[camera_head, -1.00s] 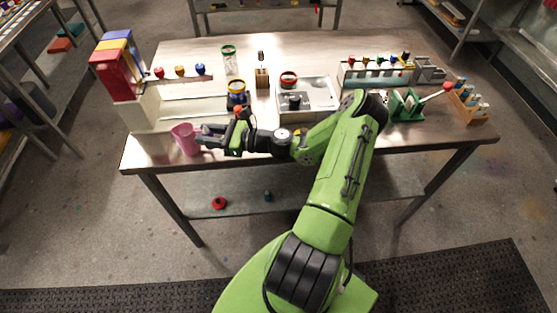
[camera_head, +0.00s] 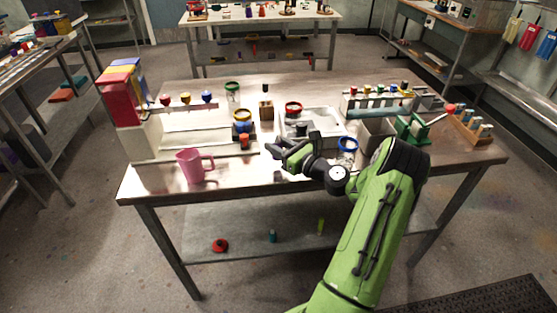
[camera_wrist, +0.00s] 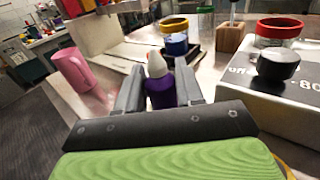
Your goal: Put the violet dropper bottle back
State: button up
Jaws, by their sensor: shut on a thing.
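The violet dropper bottle (camera_wrist: 160,88) has a white tip and stands upright between the two fingers of my gripper (camera_wrist: 160,95) in the wrist view. My gripper is shut on it. In the head view my gripper (camera_head: 290,150) is over the front middle of the table, right of the pink mug (camera_head: 192,166); the bottle itself is not clear there. The mug also shows at the left of the wrist view (camera_wrist: 74,71).
A blue-rimmed jar (camera_head: 347,146) is close on the right. A green press (camera_head: 413,130) and wooden rack (camera_head: 471,132) stand farther right. Bare tabletop lies between mug and gripper.

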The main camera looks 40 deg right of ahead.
notch_tip(320, 180, down, 3)
jog(key=shift+a+f+b, duration=0.1)
jog(key=shift+f+b, duration=0.05)
jog(key=shift+b, duration=0.3)
jog(key=o, duration=1)
